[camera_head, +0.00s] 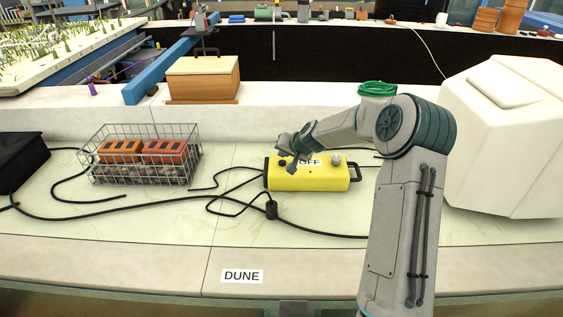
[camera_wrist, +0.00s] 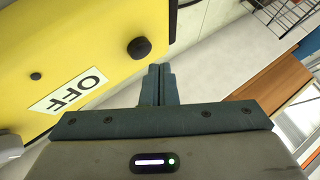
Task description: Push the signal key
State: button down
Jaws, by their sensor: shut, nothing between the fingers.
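A yellow control box (camera_head: 315,180) with an OFF label lies on the pale bench, and it fills the upper left of the wrist view (camera_wrist: 60,40). A black round button (camera_wrist: 139,47) stands up from its face; it looks like the signal key, though nothing labels it so. A small dark dot (camera_wrist: 36,76) and a grey knob (camera_wrist: 8,146) are on the same face. My gripper (camera_wrist: 160,68) is shut and empty, its fingertips close beside the black button in the picture. I cannot tell whether they touch it. In the head view my gripper (camera_head: 293,164) is over the box's left end.
A wire basket (camera_head: 140,175) with orange blocks stands to the left. Black cables (camera_head: 110,216) run over the bench around the box. A large white block (camera_head: 505,135) stands on the right. A wooden box (camera_head: 203,82) is behind. The front bench strip with the DUNE label (camera_head: 242,276) is clear.

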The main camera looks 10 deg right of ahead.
aim_at(284, 163)
jog(key=shift+f, duration=0.1)
dwell(0.3)
jog(key=shift+f+b, duration=0.4)
jog(key=shift+b, duration=0.35)
jog(key=shift+f+b, duration=0.5)
jog(key=shift+b, duration=0.1)
dwell(0.4)
jog(key=shift+r, duration=0.15)
jog(key=shift+r+p, duration=0.4)
jog(key=shift+r, duration=0.45)
notch_tip(284, 163, up, 6)
jog(key=p, duration=0.2)
